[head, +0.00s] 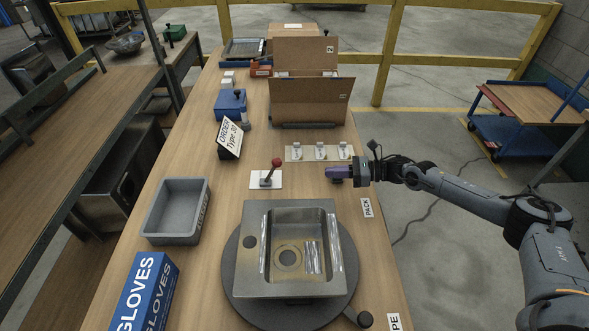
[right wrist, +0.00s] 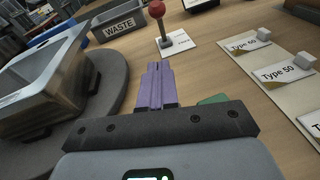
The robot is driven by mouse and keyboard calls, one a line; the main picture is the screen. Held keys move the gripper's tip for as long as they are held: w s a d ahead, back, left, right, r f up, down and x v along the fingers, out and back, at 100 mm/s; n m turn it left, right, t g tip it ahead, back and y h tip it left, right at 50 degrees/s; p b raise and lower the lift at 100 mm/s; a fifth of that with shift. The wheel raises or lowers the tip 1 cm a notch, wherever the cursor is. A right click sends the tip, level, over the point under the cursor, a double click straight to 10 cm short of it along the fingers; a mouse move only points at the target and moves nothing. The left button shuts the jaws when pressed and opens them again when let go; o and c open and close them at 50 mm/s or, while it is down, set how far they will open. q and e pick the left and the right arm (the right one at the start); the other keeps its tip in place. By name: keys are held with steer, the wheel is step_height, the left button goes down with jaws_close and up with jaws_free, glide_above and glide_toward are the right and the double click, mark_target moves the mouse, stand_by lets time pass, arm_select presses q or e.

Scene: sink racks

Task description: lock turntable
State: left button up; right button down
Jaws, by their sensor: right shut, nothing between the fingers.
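The dark round turntable (head: 232,272) lies at the bottom of the head view, with a grey metal sink (head: 290,212) on top. A dark round knob (head: 365,319) sits at its lower right edge. A red-knobbed lever (head: 276,162) stands tilted on a white plate (head: 258,181) behind the turntable. My right gripper (head: 332,173) is shut and empty, above the table right of the lever and beyond the turntable. In the right wrist view its purple fingers (right wrist: 156,75) are together, with the turntable (right wrist: 113,75) at left and the lever (right wrist: 158,10) ahead. My left gripper is not in view.
Label cards (head: 320,153) with small white blocks lie just behind my right gripper. A grey bin (head: 160,228), marked WASTE in the wrist view, and a blue gloves box (head: 146,290) stand left. An order sign (head: 230,138) and cardboard boxes (head: 310,100) stand farther back.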

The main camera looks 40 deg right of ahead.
steer(key=shift+w+f, duration=0.15)
steer(key=shift+f, duration=0.2)
steer(key=shift+w, duration=0.2)
steer(key=b, duration=0.2)
glide_toward(271, 171)
steer(key=shift+w+d+f, duration=0.1)
steer(key=shift+d+f, duration=0.05)
steer(key=shift+f, duration=0.8)
steer(key=shift+w+a+r, duration=0.75)
steer(key=shift+w+r, duration=0.15)
steer(key=shift+w, duration=0.05)
steer(key=shift+w+a+r, duration=0.2)
steer(key=shift+w+r, duration=0.1)
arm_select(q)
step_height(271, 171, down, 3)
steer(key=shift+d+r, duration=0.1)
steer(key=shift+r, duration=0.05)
